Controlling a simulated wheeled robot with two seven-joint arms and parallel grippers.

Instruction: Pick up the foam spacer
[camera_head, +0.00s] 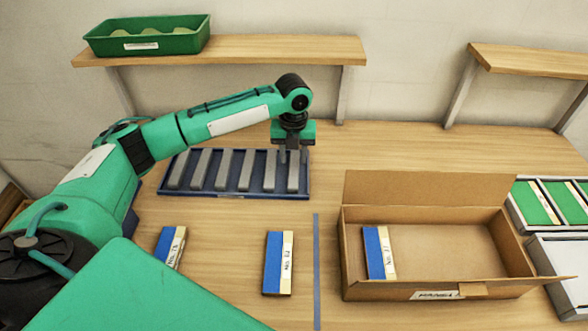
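Several grey bars, which look like the foam spacers, lie side by side in a dark blue tray (240,194) on the table in the head view. My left gripper (292,157) reaches in from the left and points down at the far end of the rightmost grey bar (294,178). Its two fingers show apart, one toward each side of that bar's far end. I cannot tell whether they touch it. The bar still appears to lie in its place in the tray. My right gripper is not in view.
An open cardboard box (440,235) holds one blue-and-white labelled block (379,252). Two similar blocks (278,263) (170,246) lie on the table. A blue strip (316,270) runs beside the box. A shelf (230,50) with a green bin (150,41) stands behind. Grey trays (548,205) are at right.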

